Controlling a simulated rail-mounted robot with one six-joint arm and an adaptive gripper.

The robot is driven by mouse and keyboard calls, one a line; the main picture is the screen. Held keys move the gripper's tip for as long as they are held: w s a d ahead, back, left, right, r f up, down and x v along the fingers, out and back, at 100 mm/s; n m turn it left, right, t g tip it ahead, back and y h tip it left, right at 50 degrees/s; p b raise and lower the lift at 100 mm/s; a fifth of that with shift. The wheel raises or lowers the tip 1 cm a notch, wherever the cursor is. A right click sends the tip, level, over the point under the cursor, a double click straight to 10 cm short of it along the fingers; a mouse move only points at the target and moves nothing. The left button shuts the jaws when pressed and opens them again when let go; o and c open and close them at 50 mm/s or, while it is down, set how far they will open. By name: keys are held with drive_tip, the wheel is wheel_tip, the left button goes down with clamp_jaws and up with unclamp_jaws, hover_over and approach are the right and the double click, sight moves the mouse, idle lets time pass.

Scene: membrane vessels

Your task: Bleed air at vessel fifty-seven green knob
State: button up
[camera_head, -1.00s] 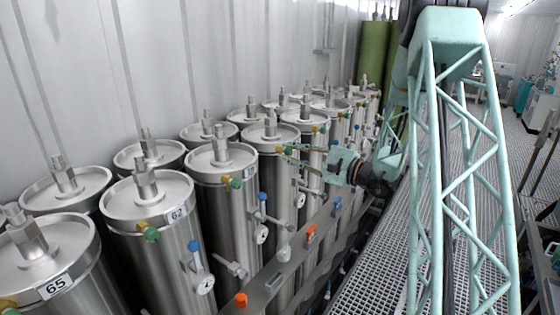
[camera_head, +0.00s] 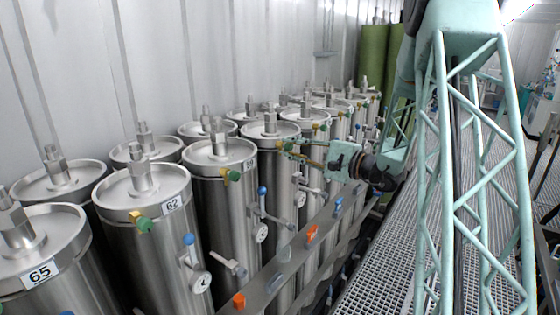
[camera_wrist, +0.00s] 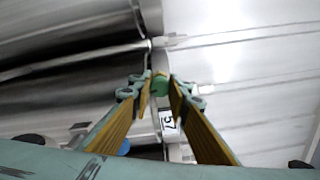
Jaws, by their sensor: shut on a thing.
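Vessel fifty-seven (camera_head: 270,128) is a steel cylinder in the front row, behind the one labelled 59 in the head view. The green knob (camera_wrist: 159,86) sits between my fingertips in the wrist view, with a finger pad against each side. My gripper (camera_head: 284,147) is shut on this knob at the vessel's upper rim, and its fingers mostly hide the knob in the head view. A blue knob (camera_wrist: 124,147) shows beyond the left finger in the wrist view.
Nearby vessels carry their own green knobs, such as the one on vessel 62 (camera_head: 145,226), and blue-knobbed valves with gauges. A metal rail (camera_head: 283,268) with orange and blue handles runs along the front. Grated walkway (camera_head: 392,262) lies to the right.

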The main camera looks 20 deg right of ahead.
drive_tip(key=shift+n+b, duration=0.7)
drive_tip(key=shift+b, duration=0.8)
drive_tip(key=shift+f+n+b, duration=0.1)
drive_tip(key=shift+n+b, duration=0.3)
drive_tip(key=shift+b, duration=0.75)
drive_tip(key=shift+n+b, duration=1.6)
drive_tip(key=shift+b, duration=2.15)
drive_tip(key=shift+n, duration=2)
drive_tip(key=shift+m+p, duration=0.9)
drive_tip(key=shift+m, duration=1.3)
